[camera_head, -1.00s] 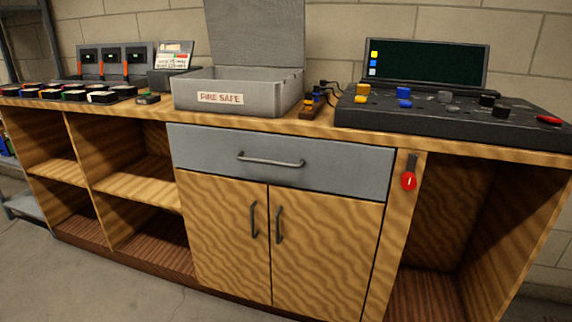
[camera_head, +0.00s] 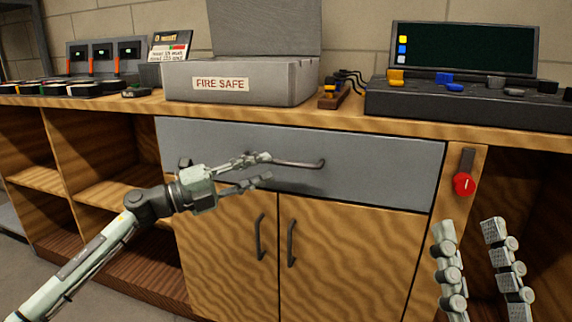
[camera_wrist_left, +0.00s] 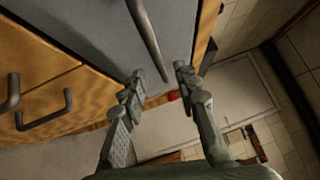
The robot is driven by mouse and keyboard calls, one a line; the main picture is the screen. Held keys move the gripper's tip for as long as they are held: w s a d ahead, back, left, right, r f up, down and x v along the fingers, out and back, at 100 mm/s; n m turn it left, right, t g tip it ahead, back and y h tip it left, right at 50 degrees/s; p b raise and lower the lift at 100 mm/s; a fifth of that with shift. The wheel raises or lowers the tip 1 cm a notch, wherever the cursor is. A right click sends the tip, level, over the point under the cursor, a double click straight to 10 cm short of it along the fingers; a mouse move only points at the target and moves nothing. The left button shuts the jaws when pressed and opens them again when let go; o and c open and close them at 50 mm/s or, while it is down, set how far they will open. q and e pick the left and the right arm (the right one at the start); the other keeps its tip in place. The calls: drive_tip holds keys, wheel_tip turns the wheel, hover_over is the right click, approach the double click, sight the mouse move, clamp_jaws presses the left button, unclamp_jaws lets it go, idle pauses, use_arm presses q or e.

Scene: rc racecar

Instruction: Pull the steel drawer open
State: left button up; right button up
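The steel drawer (camera_head: 385,170) is a grey front panel under the worktop, flush with the cabinet. Its dark bar handle (camera_head: 305,164) runs horizontally; its left part is hidden behind my left gripper (camera_head: 268,169). That gripper is open, with its fingers pointing right at the handle. In the left wrist view, the handle (camera_wrist_left: 148,38) appears in the gap between the open fingertips (camera_wrist_left: 160,78); I cannot tell whether they touch it. My right gripper (camera_head: 468,230) is open and empty, fingers up, in front of the cabinet's right side.
Two wooden doors with vertical handles (camera_head: 261,237) are below the drawer. A red-knobbed lever (camera_head: 464,184) is on the post at right. A grey fire safe box (camera_head: 270,88) and a black control console (camera_head: 440,105) stand on the worktop. Open shelves are at left.

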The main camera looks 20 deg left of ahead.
sight(280, 163)
use_arm(q)
drive_tip(key=x, duration=0.5)
drive_tip(key=shift+w+d, duration=0.1)
clamp_jaws()
idle(0.3)
